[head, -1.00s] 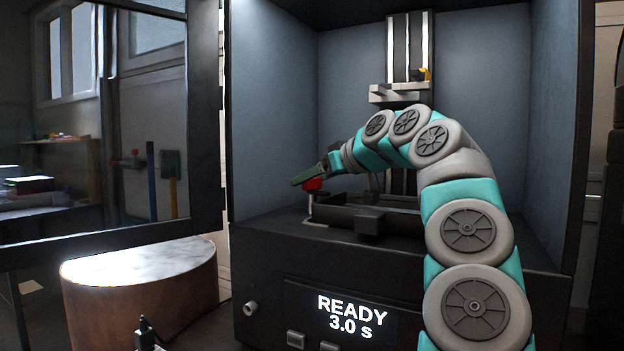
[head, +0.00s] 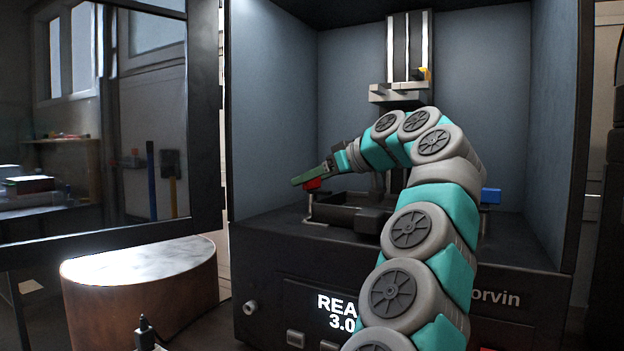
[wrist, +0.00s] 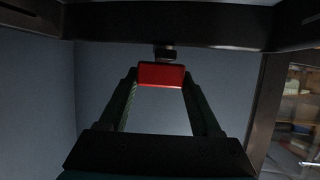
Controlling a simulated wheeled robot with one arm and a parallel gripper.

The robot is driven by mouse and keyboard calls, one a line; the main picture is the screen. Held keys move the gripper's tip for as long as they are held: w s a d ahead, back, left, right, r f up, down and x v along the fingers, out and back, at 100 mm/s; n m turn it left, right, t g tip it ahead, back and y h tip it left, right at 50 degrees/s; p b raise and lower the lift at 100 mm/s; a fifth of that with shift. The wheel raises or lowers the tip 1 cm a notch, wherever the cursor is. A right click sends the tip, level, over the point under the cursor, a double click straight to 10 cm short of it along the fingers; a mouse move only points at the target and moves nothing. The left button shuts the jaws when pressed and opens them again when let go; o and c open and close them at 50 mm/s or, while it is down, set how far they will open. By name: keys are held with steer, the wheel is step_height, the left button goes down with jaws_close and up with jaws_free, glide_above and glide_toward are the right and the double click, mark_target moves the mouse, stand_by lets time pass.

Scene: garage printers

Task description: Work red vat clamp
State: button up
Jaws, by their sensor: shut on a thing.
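The red vat clamp (head: 314,184) sits at the left side of the dark vat (head: 345,214) inside the printer. My gripper (head: 308,178) reaches in from the right and its green fingers are at the clamp. In the wrist view the red clamp (wrist: 161,75) lies between my two finger ends (wrist: 160,80), and the fingers are shut on it. A short dark post joins the clamp to a dark bar at the top of that view. The clamp's lower part is partly hidden in the head view.
A blue clamp (head: 490,195) stands at the vat's right side. The build-plate carriage (head: 398,93) is raised above my arm. The printer's open door (head: 205,120) stands at left, above a round marble-topped stool (head: 140,258). The display (head: 335,312) is partly covered by my arm.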

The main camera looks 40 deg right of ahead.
steer(key=o, duration=1.4)
steer(key=shift+m, duration=0.3)
steer(key=shift+f+m+h, duration=0.1)
steer(key=shift+m+h, duration=0.2)
steer(key=shift+h, duration=0.2)
steer(key=shift+h, duration=0.3)
